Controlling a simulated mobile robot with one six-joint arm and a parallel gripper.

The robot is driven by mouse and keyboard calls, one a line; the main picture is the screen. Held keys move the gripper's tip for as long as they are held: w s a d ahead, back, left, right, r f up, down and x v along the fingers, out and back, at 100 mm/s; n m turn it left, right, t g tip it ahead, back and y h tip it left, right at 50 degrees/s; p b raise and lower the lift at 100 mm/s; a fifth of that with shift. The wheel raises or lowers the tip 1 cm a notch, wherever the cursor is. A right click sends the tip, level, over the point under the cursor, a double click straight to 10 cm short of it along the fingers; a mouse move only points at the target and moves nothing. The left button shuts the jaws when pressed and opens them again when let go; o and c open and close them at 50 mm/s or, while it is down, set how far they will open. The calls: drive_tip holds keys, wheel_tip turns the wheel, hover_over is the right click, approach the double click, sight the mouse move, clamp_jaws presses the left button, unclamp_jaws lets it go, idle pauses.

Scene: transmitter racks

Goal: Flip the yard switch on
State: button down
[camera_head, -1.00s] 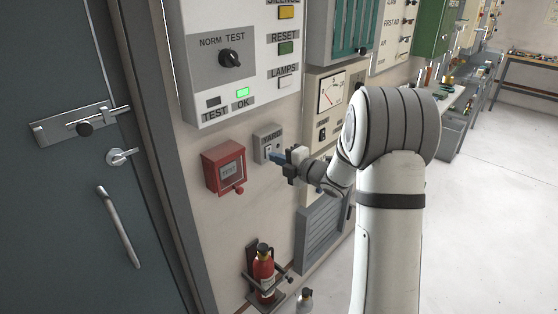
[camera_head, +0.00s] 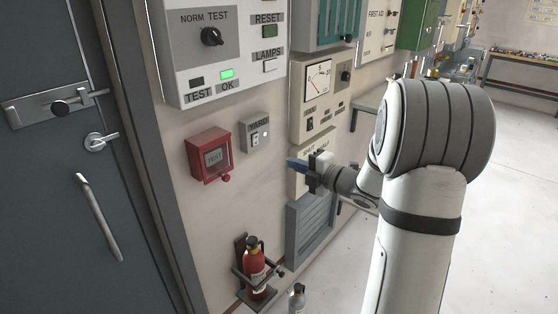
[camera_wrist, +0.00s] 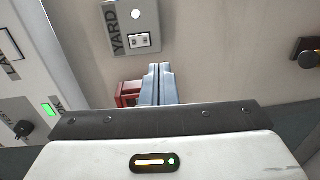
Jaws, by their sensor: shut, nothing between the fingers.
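The yard switch (camera_head: 255,132) is a small grey box on the wall, labelled YARD, with a small rocker and a round white lamp or button on its face. In the wrist view the YARD box (camera_wrist: 131,27) is upper left of the fingertips, with its round spot bright white and its rocker (camera_wrist: 139,41) below. My gripper (camera_head: 292,163) is shut and empty, to the right of and below the box, apart from it. Its blue fingers (camera_wrist: 159,84) are pressed together in the wrist view. I cannot tell the rocker's position for sure.
A red wall box (camera_head: 210,157) hangs just left of the switch. A large panel with a NORM TEST knob (camera_head: 212,37) is above. A fire extinguisher (camera_head: 254,270) stands below in a bracket. A gauge panel (camera_head: 318,85) is to the upper right, and a grey door (camera_head: 60,150) at left.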

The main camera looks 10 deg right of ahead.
drive_tip(key=shift+f+v, duration=0.25)
drive_tip(key=shift+v, duration=0.9)
drive_tip(key=shift+w+r, duration=0.1)
drive_tip(key=s+d+m+g+h, duration=0.1)
drive_tip(key=s+m+g+h, duration=0.1)
drive_tip(key=s+m+h, duration=0.55)
drive_tip(key=s+m+g+h, duration=0.2)
drive_tip(key=m+h, duration=0.3)
drive_tip(key=m, duration=0.5)
drive_tip(key=s+a+f+m+g+y, duration=0.1)
drive_tip(key=s+a+m+g, duration=0.2)
drive_tip(key=s, duration=0.6)
drive_tip(key=s+a+f+m+g+y, duration=0.1)
drive_tip(key=s+a+m+g, duration=0.3)
drive_tip(key=s, duration=0.5)
drive_tip(key=shift+s+a+f+m+p, duration=0.35)
drive_tip(key=shift+a+f+p, duration=0.1)
drive_tip(key=shift+a, duration=0.25)
